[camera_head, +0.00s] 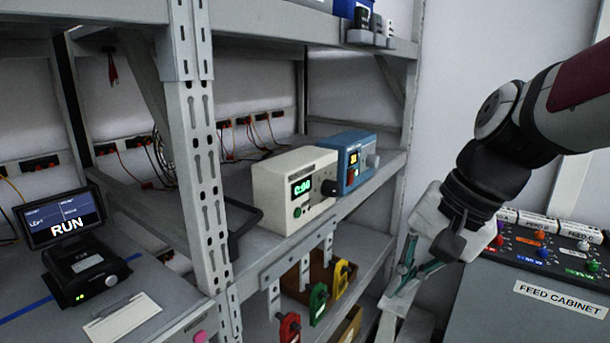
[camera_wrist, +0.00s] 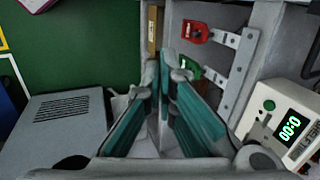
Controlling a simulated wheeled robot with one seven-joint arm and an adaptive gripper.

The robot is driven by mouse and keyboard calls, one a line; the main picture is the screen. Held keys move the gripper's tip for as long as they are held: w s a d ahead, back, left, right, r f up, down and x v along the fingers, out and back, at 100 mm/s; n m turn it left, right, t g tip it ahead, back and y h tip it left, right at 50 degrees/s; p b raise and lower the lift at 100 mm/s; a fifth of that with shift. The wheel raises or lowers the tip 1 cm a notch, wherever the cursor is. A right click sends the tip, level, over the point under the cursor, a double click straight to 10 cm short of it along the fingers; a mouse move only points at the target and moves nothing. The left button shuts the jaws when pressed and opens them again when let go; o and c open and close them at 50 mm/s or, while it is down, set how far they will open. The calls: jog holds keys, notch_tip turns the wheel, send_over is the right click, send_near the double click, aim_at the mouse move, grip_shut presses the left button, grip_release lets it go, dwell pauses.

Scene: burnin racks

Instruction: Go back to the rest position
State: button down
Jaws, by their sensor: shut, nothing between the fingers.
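My gripper (camera_head: 408,272) hangs at the right of the head view, in front of the rack's right end and left of the feed cabinet. Its teal-padded fingers are shut and hold nothing. In the wrist view the fingertips (camera_wrist: 162,65) come together near the middle, with a red clip (camera_wrist: 195,31) and a green clip (camera_wrist: 188,70) beyond them. My gripper appears apart from the rack and the cabinet.
A cream timer box (camera_head: 296,186) and a blue box (camera_head: 350,160) stand on the rack shelf. Red, green and yellow clips (camera_head: 341,277) hang below it. A feed cabinet (camera_head: 535,290) stands at right. A RUN display (camera_head: 62,218) stands at left.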

jog(key=s+d+f+n+t+h, duration=0.1)
jog(key=s+d+n, duration=0.4)
jog(key=s, duration=0.8)
jog(key=n+t+h, duration=0.1)
jog(key=h, duration=0.1)
jog(key=shift+d+f+h, duration=0.15)
jog(key=shift+d+h, duration=0.25)
